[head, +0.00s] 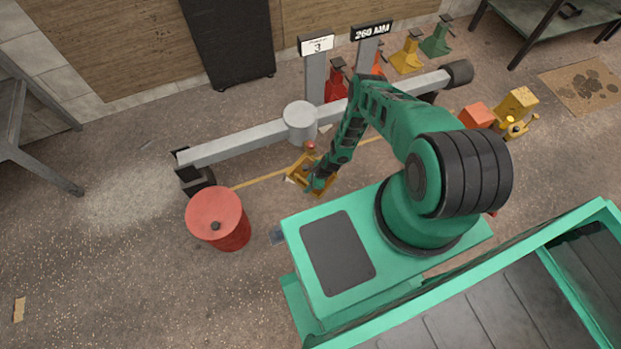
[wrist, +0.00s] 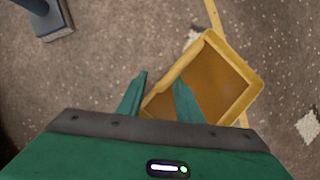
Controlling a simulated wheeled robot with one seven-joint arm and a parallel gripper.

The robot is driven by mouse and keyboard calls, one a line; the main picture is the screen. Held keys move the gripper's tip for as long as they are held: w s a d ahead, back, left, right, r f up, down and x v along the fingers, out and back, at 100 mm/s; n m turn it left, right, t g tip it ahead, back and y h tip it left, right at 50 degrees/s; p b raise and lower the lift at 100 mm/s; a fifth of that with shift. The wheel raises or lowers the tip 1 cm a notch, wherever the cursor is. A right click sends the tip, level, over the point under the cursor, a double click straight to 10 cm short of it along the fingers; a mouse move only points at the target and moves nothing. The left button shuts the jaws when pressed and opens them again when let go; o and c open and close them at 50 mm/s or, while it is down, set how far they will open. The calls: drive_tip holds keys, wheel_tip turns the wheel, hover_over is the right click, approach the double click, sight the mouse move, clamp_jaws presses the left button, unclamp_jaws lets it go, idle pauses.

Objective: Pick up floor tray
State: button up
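The floor tray (head: 299,173) is a shallow yellow-orange tray lying on the speckled floor, in front of the grey beam in the head view. In the wrist view the tray (wrist: 212,78) lies tilted in the picture and looks empty where visible. My gripper (wrist: 160,78) is open. Its left finger appears outside the tray's left wall and its right finger over the inside, with part of the rim between them. The head view shows my gripper (head: 318,186) at the tray's right side, hiding part of it. I cannot tell whether the fingers touch the tray.
A red drum (head: 217,215) stands left of the tray. The long grey beam (head: 240,143) lies behind it, with a grey cylinder (head: 299,120). A yellow line (head: 258,180) runs along the floor. Orange and yellow blocks (head: 477,116) stand at the right. Front-left floor is mostly clear.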

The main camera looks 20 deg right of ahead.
clamp_jaws()
idle(1.3)
